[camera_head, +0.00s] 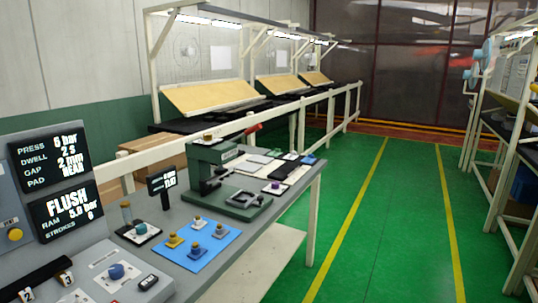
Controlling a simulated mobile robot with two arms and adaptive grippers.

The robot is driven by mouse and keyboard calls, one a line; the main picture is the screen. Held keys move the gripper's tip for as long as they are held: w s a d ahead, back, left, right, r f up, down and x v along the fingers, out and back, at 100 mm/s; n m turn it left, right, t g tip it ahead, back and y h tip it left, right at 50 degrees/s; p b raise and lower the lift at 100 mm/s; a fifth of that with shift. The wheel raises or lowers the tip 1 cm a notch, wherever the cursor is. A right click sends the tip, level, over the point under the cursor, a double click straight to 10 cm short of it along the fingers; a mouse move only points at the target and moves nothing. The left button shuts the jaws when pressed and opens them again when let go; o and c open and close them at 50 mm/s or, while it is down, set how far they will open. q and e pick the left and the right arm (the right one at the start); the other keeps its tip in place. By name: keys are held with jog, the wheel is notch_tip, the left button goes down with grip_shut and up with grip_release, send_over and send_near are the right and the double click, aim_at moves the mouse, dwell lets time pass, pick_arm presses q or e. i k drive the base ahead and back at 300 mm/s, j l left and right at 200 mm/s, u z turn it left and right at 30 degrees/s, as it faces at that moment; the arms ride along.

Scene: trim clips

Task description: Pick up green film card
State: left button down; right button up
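I cannot surely pick out a green film card. Several small flat cards lie at the far end of the grey bench (175,208), behind and right of the green press (212,175). Among them are a dark card (283,171), a white card (273,187) with something small on it, and a small blue-green piece (308,159) at the far edge. They are too small to tell in detail. A dark-edged white pad (139,232) with a small green piece lies left of the press. Neither of my grippers is in view.
A blue mat (203,258) with several yellow and blue knobbed pieces lies in front of the press. A small display (161,180) stands left of it. A panel with lit displays (66,212) fills the left. Green floor (370,240) is clear on the right.

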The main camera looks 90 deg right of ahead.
aim_at(276, 153)
jog(key=z, duration=2.85)
